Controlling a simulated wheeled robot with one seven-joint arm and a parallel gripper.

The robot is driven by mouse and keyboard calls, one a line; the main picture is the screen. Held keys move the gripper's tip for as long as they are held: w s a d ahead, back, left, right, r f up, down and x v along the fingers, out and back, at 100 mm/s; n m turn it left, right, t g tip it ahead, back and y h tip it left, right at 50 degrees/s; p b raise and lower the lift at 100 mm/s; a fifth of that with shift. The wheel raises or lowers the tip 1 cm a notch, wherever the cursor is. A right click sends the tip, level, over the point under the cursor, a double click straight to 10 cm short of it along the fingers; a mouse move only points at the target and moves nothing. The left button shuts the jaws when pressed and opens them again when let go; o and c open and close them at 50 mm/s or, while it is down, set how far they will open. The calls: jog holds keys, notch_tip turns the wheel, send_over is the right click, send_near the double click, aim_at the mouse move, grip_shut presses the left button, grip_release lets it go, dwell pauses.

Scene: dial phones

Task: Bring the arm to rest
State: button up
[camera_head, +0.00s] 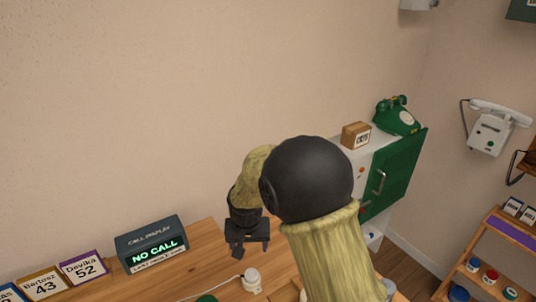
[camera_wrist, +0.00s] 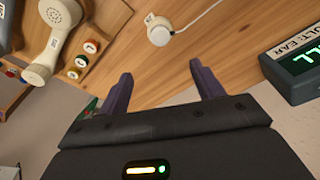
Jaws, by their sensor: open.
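My gripper (camera_head: 240,252) hangs over the wooden table (camera_head: 205,240) in the head view, in front of the wall and right of the call display. In the wrist view, its two dark fingers stand apart with nothing between them, so my gripper (camera_wrist: 161,80) is open and empty. My arm, with a large black joint and a pale yellow-green sleeve, reaches up from the bottom of the head view and bends down to the gripper. It hides part of the table and of the cabinet behind.
The call display (camera_head: 152,244), reading NO CALL, stands left of the gripper, with name cards (camera_head: 83,268) beside it. A white corded device (camera_wrist: 159,31) lies on the table. A cream handset (camera_wrist: 50,45) shows in the wrist view. A green phone (camera_head: 396,116) tops the cabinet (camera_head: 398,175).

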jog(key=s+d+r, duration=0.2)
jog(key=s+d, duration=0.2)
jog(key=d, duration=0.4)
jog(key=s+d+r+m, duration=0.1)
jog(key=s+d, duration=0.4)
jog(key=d, duration=0.3)
jog(key=s+d+r, duration=0.2)
jog(key=s+d, duration=0.2)
jog(key=d, duration=0.4)
jog(key=shift+s+d+r+t, duration=0.2)
jog(key=shift+s+r+t, duration=0.15)
jog(key=shift+s+t, duration=0.05)
